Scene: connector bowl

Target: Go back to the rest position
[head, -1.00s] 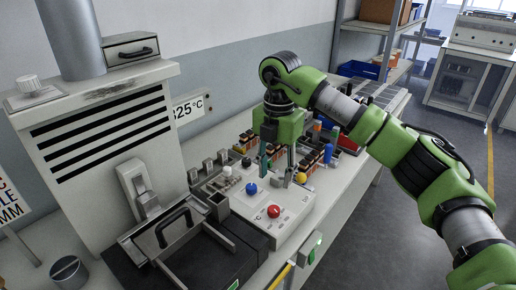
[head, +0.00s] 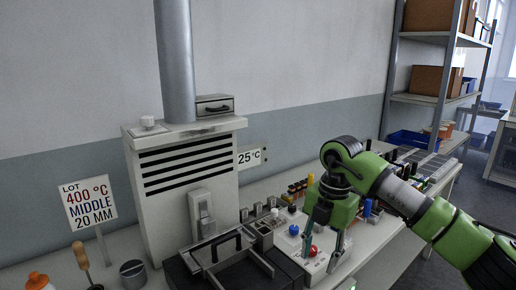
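My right gripper (head: 321,254) comes in from the right on its green and grey arm. It points down over the light panel (head: 277,236) with the blue and red knobs. Its two fingers are spread apart, with the red knob (head: 312,250) seen between them, and I see nothing held. Whether the fingertips touch the panel I cannot tell. My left gripper is not in view.
A vented furnace (head: 185,170) with a grey pipe stands left of the panel. A lot sign (head: 88,203), a screwdriver (head: 81,258) and a grey cup (head: 133,272) are at the left. Shelves (head: 432,98) stand at the back right. Small coloured parts crowd the bench behind the gripper.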

